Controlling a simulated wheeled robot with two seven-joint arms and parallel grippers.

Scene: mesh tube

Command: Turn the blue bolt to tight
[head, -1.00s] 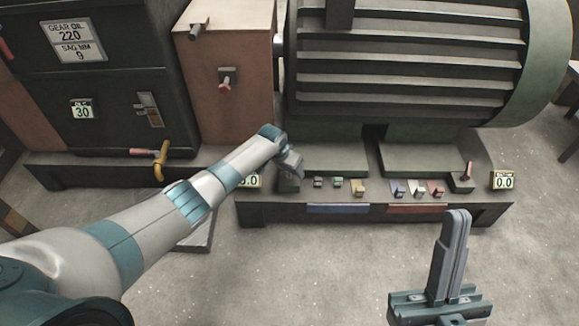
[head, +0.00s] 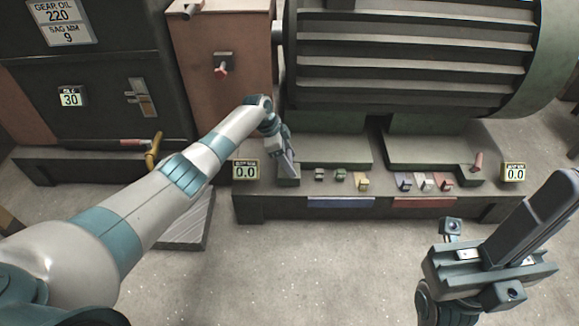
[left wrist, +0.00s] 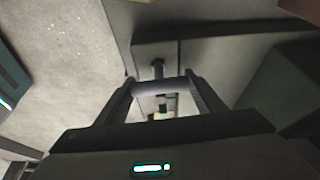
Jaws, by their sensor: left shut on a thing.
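My left gripper (head: 283,152) is at the left front corner of the motor's base, pointing down. It is shut on the blue bolt. In the left wrist view, a pale bluish bar (left wrist: 160,88) spans the space between the two fingers, which I take to be part of the bolt. Most of the bolt is hidden by the gripper in the head view, and its turn angle cannot be read. My right gripper (head: 540,218) is at the lower right, empty, with its fingers together, apart from everything.
A display reading 0.0 (head: 246,170) stands left of the gripper; another (head: 514,173) is at the right end. A red bolt (head: 478,162) stands on the right base corner. Several small coloured blocks (head: 405,182) line the base's front ledge. The floor in front is clear.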

